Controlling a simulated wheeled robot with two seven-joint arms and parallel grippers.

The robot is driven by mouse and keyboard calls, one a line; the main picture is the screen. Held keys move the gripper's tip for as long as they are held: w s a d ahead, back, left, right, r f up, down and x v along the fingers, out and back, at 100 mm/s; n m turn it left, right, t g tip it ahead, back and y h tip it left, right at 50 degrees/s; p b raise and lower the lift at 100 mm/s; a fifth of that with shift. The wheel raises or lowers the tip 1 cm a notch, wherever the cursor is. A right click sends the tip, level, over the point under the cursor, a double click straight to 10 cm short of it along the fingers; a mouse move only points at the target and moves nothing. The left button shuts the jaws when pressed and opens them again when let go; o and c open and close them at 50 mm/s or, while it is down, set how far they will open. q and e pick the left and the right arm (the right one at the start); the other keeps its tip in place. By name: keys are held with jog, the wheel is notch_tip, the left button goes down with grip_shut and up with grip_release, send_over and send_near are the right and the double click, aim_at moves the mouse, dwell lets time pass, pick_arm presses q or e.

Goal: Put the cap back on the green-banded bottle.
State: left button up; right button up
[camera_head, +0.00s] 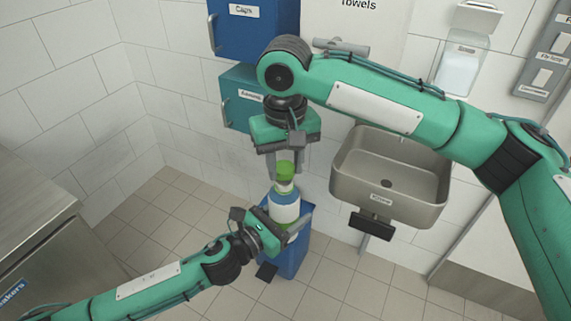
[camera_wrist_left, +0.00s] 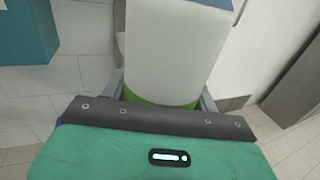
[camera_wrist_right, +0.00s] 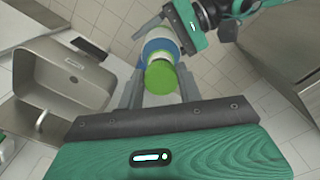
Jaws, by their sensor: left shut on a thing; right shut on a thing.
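The bottle (camera_head: 285,209) is white with a blue shoulder and stands nearly upright in mid-air. Its green band shows low on it in the left wrist view (camera_wrist_left: 165,99). My left gripper (camera_head: 276,228) is shut on the bottle's lower body. The green cap (camera_head: 285,169) is at the bottle's mouth, in line with the neck; I cannot tell whether it is seated. My right gripper (camera_head: 284,160) points down from above and is shut on the cap, which also shows between its fingers in the right wrist view (camera_wrist_right: 160,77).
A blue bin (camera_head: 291,256) stands on the floor below the bottle. A metal sink (camera_head: 350,190) is on the wall to the right. Blue (camera_head: 262,35) and teal (camera_head: 238,85) cabinets hang behind. A steel counter (camera_head: 35,205) is at left.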

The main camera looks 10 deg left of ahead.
aim_at(280, 167)
jog(key=shift+f, duration=0.9)
jog(key=shift+f, duration=0.55)
pick_arm(q)
grip_shut()
pick_arm(e)
jog(key=m, duration=0.5)
jog(key=shift+s+a, duration=0.1)
jog(key=shift+a, duration=0.1)
jog(key=m, duration=0.4)
jog(key=shift+a+m, duration=0.15)
jog(key=shift+m, duration=0.15)
jog(key=m, duration=0.4)
jog(key=shift+a+m, duration=0.15)
jog(key=shift+m, duration=0.25)
jog(key=m, duration=0.6)
jog(key=shift+w, duration=0.35)
